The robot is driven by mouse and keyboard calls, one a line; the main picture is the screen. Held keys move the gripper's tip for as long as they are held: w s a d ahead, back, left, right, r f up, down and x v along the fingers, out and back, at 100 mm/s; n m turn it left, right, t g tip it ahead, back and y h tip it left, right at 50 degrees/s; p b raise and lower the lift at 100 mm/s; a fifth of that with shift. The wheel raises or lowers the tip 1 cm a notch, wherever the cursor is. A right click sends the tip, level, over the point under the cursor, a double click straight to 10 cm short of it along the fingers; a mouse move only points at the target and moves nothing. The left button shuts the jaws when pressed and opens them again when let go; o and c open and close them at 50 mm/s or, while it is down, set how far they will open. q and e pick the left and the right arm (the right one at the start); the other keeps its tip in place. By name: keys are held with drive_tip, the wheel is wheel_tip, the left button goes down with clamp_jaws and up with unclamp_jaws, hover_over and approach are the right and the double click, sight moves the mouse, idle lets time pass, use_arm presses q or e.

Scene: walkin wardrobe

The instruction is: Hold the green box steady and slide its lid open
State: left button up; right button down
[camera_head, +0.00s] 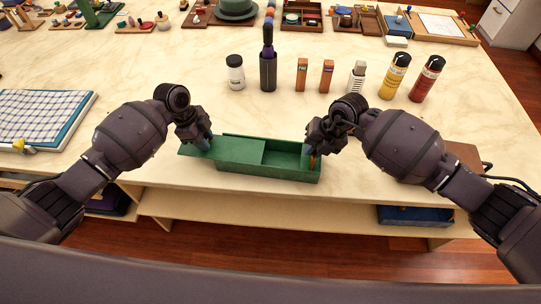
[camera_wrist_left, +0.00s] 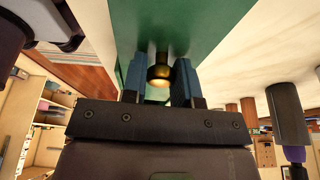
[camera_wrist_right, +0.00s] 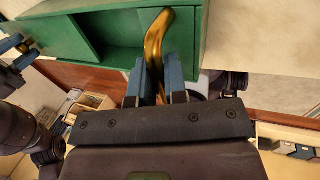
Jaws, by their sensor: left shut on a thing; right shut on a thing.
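The green box (camera_head: 268,172) lies near the front edge of the table. Its green lid (camera_head: 232,148) is slid partly out to the left, past the box's left end, and the right part of the interior is open and looks empty. My left gripper (camera_head: 203,146) is at the lid's left part, its blue fingers shut on a brass knob (camera_wrist_left: 159,73) in the left wrist view. My right gripper (camera_head: 313,152) is at the box's right end, shut on a curved brass handle (camera_wrist_right: 154,45) in the right wrist view.
Behind the box stand a dark bottle (camera_head: 268,75), a small jar (camera_head: 235,75), two orange boxes (camera_head: 302,75), a yellow can (camera_head: 395,77) and a red can (camera_head: 427,80).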

use_arm(q)
drive_tip(key=shift+s+a+f, duration=0.15)
drive_tip(key=shift+a+f, duration=0.1)
drive_tip(key=shift+a, duration=0.65)
drive_tip(key=shift+s+a+f, duration=0.1)
drive_tip(key=shift+a+f, duration=0.15)
drive_tip(key=shift+a, duration=0.65)
use_arm(e)
drive_tip(key=shift+f, duration=0.15)
use_arm(q)
drive_tip(key=o, duration=0.8)
drive_tip(key=shift+r, duration=0.1)
drive_tip(key=shift+w+r, duration=0.15)
drive_tip(key=shift+r, duration=1.75)
drive_tip(key=shift+w+r, duration=0.1)
drive_tip(key=shift+r, duration=1.75)
use_arm(e)
drive_tip(key=c, duration=1.1)
unclamp_jaws()
